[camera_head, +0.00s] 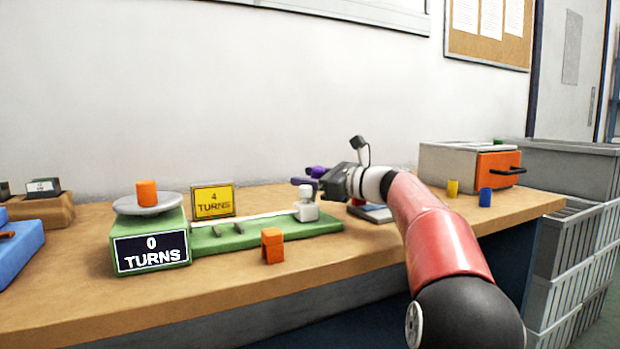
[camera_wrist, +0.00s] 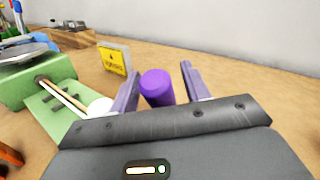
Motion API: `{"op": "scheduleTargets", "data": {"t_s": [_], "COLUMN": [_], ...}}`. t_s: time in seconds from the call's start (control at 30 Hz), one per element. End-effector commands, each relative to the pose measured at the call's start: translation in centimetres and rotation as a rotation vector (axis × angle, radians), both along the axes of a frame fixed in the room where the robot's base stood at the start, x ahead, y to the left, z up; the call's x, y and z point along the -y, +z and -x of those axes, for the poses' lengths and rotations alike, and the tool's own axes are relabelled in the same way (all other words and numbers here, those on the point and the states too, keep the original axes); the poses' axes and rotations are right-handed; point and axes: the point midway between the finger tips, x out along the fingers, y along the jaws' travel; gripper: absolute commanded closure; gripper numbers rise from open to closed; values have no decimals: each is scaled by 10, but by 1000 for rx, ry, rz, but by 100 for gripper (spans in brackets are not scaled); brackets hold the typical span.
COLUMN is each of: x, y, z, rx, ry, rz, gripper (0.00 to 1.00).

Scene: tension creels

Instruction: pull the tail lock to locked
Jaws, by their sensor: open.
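A green rig (camera_head: 265,238) lies along the table with a display reading 0 TURNS. At its right end stands a white upright block with a rounded knob (camera_head: 306,205), probably the tail lock; its setting is not readable. The knob also shows in the wrist view (camera_wrist: 100,107), left of my left finger and partly hidden by my gripper body. My gripper (camera_head: 304,178) is just right of and above the block, pointing left in the head view. In the wrist view my gripper (camera_wrist: 158,70) is open, with a purple cylinder (camera_wrist: 157,88) showing between its fingers; contact is not visible.
An orange clip-shaped block (camera_head: 272,246) stands before the rig. A yellow 4 TURNS sign (camera_head: 213,201) stands behind it. Yellow (camera_head: 453,188) and blue (camera_head: 486,195) cylinders stand at right by a drawer box (camera_head: 447,168).

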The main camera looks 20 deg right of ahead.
Motion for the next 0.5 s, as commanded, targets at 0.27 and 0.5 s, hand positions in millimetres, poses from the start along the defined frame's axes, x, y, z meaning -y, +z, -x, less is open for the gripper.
{"op": "scheduleTargets", "data": {"t_s": [0.27,0.5], "x": [0,0], "y": [0,0], "z": [0,0], "rx": [0,1], "ry": [0,0], "rz": [0,1], "gripper": [72,97]}}
